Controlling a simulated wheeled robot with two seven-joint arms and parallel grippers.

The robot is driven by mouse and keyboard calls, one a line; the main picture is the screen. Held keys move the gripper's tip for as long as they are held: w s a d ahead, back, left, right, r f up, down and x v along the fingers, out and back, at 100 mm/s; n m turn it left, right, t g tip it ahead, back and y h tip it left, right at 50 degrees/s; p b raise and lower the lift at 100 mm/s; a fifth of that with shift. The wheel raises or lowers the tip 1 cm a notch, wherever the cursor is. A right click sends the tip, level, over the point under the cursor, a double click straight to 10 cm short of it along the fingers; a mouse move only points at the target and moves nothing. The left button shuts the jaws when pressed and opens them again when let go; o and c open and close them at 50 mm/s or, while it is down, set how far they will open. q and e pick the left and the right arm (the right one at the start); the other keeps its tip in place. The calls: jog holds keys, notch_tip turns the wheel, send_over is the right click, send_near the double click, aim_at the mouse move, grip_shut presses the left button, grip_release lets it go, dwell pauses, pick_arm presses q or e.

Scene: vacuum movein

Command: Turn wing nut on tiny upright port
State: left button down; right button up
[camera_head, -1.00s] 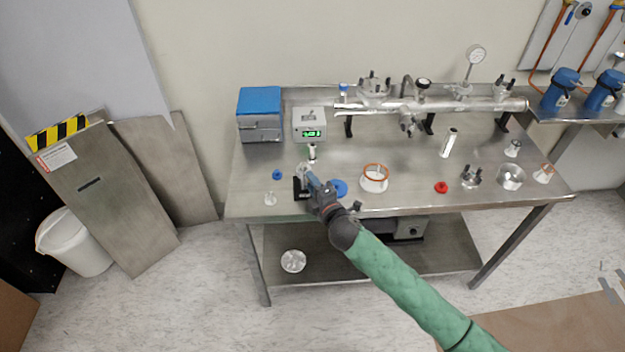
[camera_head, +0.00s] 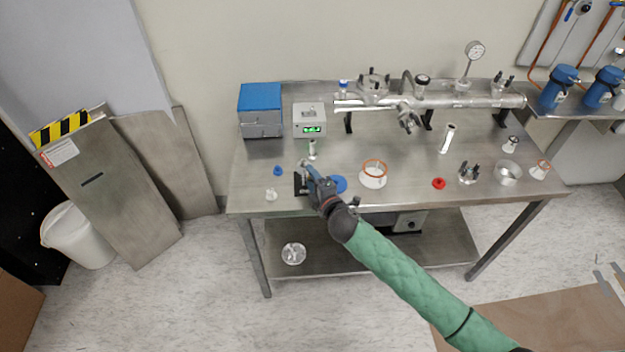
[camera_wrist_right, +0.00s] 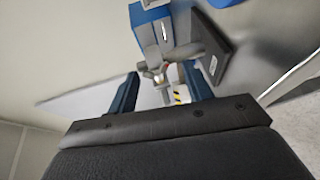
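A small metal port fitting (camera_wrist_right: 160,72) with what looks like a clamp and wing nut shows between my fingers in the right wrist view. It stands by a black bracket (camera_wrist_right: 215,48), which also shows near the table's front left in the head view (camera_head: 300,184). My right gripper (camera_head: 306,168) is at this bracket. In the right wrist view its two blue fingers (camera_wrist_right: 160,82) are apart, with gaps visible beside the fitting; I see no clear contact. In the head view the gripper hides much of the port. My left gripper is not in view.
A blue disc (camera_head: 338,184) and an orange-rimmed ring (camera_head: 373,178) lie right of the gripper. A blue cap (camera_head: 277,170) and a small white fitting (camera_head: 271,194) are left. A display box (camera_head: 310,121) and a long metal manifold (camera_head: 440,103) stand behind. A red part (camera_head: 438,183) lies farther right.

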jog(key=shift+s+d, duration=0.1)
jog(key=shift+s+d, duration=0.1)
jog(key=shift+s, duration=0.15)
pick_arm(q)
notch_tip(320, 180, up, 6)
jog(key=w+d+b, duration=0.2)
jog(key=b, duration=0.1)
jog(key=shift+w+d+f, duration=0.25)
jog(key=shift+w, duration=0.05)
pick_arm(e)
jog(key=f+v, duration=0.1)
jog(key=v, duration=0.5)
jog(key=shift+s+r, duration=0.45)
jog(key=shift+r, duration=0.1)
jog(key=shift+o, duration=0.2)
jog(key=shift+d, duration=0.15)
